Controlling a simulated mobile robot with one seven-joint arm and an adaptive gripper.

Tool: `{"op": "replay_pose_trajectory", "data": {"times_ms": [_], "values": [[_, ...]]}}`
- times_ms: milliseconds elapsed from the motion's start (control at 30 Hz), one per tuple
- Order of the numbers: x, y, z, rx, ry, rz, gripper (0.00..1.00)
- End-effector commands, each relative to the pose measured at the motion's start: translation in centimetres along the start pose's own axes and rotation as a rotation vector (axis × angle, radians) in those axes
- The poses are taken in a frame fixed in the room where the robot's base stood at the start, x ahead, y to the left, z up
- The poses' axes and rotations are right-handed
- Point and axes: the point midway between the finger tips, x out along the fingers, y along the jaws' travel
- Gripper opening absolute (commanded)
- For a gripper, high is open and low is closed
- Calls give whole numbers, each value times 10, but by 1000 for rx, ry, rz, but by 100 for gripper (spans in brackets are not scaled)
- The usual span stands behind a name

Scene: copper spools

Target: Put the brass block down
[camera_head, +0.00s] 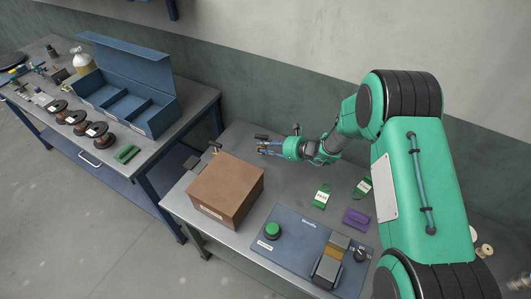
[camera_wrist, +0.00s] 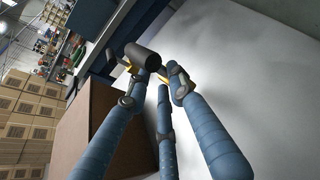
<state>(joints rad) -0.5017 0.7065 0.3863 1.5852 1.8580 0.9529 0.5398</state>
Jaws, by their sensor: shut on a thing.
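My gripper (camera_head: 268,147) is level with the far right side of the brown box, over the grey bench. In the wrist view its long blue fingers (camera_wrist: 152,86) close in at dark tips. Small brass-yellow parts, likely the brass block (camera_wrist: 132,69), show among these tips. The fingers and a dark rounded piece cover most of it, so its full shape is hidden. My gripper is shut on it. I cannot make the block out clearly in the head view, nor tell whether it touches the bench.
The brown box (camera_head: 226,188) stands close to my gripper. A blue-grey panel (camera_head: 296,244) with a green button lies in front. Green tags (camera_head: 321,197) and a purple piece (camera_head: 356,218) lie to the right. The other bench holds copper spools (camera_head: 76,118) and an open blue box (camera_head: 153,118).

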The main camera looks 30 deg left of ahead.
Motion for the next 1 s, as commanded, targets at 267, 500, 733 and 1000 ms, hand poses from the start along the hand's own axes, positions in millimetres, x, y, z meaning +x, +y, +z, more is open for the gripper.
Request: {"op": "replay_pose_trajectory", "data": {"times_ms": [267,500,733,1000], "values": [[0,0,0,-1,-1,0,0],[9,-1,-20,0,-1,0,0],[16,-2,-33,-1,-1,0,0],[15,-1,-34,0,1,0,33]]}}
